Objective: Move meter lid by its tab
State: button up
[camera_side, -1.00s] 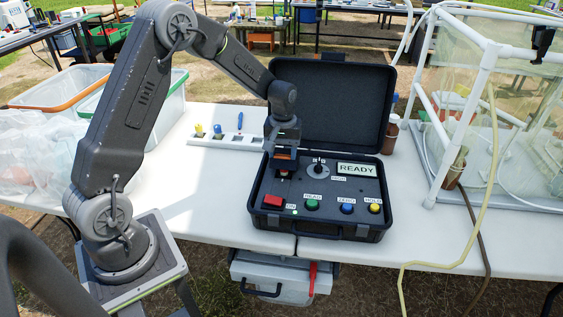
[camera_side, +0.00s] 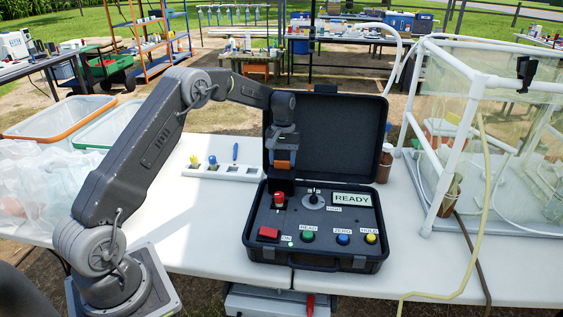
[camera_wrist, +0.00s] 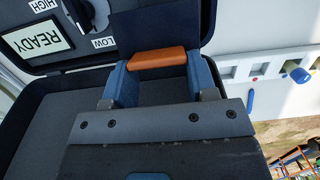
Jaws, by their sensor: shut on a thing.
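The meter is an open black case with a dark grey panel (camera_side: 335,222) and a READY display. My gripper (camera_side: 283,166) is above the panel's back left, in front of the raised case cover. It is shut on an orange tab (camera_side: 282,169), which also shows between the blue-grey fingers in the wrist view (camera_wrist: 157,59). A dark piece, apparently the meter lid (camera_wrist: 158,26), adjoins the tab; its underside is hard to make out against the black case. A red-topped piece (camera_side: 279,198) shows on the panel below my gripper.
The raised case cover (camera_side: 345,135) stands close behind my gripper. A white rack (camera_side: 222,170) with small coloured items is to the left, a brown bottle (camera_side: 385,163) to the right. A clear-walled frame box (camera_side: 470,140) fills the right.

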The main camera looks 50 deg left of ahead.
jog(key=shift+w+a+f, duration=0.25)
jog(key=shift+a+f, duration=0.2)
dwell(0.3)
jog(key=o, duration=1)
jog(key=shift+c, duration=0.2)
jog(key=o, duration=0.3)
jog(key=shift+r, duration=0.1)
jog(key=shift+o, duration=0.2)
jog(key=shift+w, duration=0.1)
jog(key=shift+d+r, duration=0.1)
notch_tip(320, 180, up, 14)
jog(key=w+a, duration=0.1)
jog(key=shift+w+a+f, duration=0.15)
jog(key=shift+a+f, duration=0.05)
jog(key=shift+f, duration=0.05)
